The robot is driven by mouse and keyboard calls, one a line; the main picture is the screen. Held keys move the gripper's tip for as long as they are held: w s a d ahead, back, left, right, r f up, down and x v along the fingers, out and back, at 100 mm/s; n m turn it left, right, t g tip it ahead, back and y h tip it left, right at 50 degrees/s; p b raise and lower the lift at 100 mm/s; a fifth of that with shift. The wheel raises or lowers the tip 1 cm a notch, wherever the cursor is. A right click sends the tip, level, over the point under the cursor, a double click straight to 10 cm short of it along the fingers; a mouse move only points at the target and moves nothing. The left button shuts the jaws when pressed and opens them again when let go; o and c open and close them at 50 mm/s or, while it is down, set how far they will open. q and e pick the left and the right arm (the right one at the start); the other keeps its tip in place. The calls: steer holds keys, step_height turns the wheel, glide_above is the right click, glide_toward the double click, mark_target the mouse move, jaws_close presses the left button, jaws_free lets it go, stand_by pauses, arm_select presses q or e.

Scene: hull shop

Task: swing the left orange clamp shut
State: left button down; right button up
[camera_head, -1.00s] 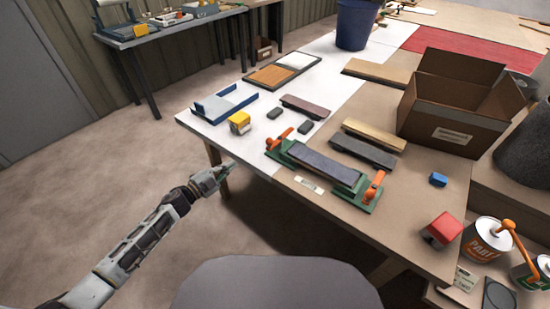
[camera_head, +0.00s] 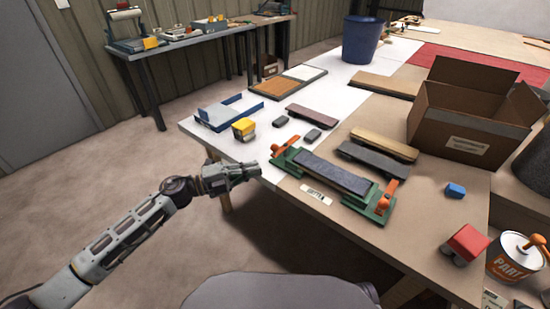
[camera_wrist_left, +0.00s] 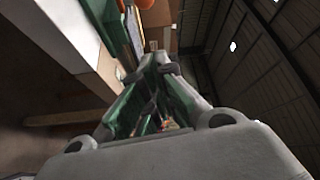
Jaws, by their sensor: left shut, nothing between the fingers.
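The left orange clamp (camera_head: 285,146) sits at the left end of a green fixture (camera_head: 351,201). Its orange handle slants up to the right. A right orange clamp (camera_head: 386,197) is at the other end. A long dark board (camera_head: 335,172) lies in the fixture between them. My left gripper (camera_head: 257,170) is shut and empty, near the table's front edge. It appears just left of the fixture's left end, apart from the clamp. In the left wrist view the closed fingertips (camera_wrist_left: 161,64) show, with a bit of orange (camera_wrist_left: 145,4) at the top edge.
A label (camera_head: 316,195) lies in front of the fixture.

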arm_select(q)
steer(key=shift+d, duration=0.1)
stand_by(0.4)
steer(key=w+d, duration=0.3)
steer(key=w+d+b, duration=0.1)
steer(key=w+d, duration=0.2)
steer(key=d, duration=0.1)
steer(key=shift+w+b, duration=0.1)
steer(key=shift+b, duration=0.2)
steer(key=shift+w+a, duration=0.35)
arm_select(e)
steer(key=r, duration=0.2)
steer(key=w+r, duration=0.1)
steer(key=shift+a+t, duration=0.3)
arm_select(q)
steer(key=shift+a, duration=0.1)
arm_select(e)
steer(key=shift+s+f, duration=0.2)
steer(key=shift+f, duration=0.05)
arm_select(q)
steer(key=shift+a+g, duration=0.15)
steer(key=shift+g, duration=0.15)
arm_select(e)
steer(key=shift+d, duration=0.15)
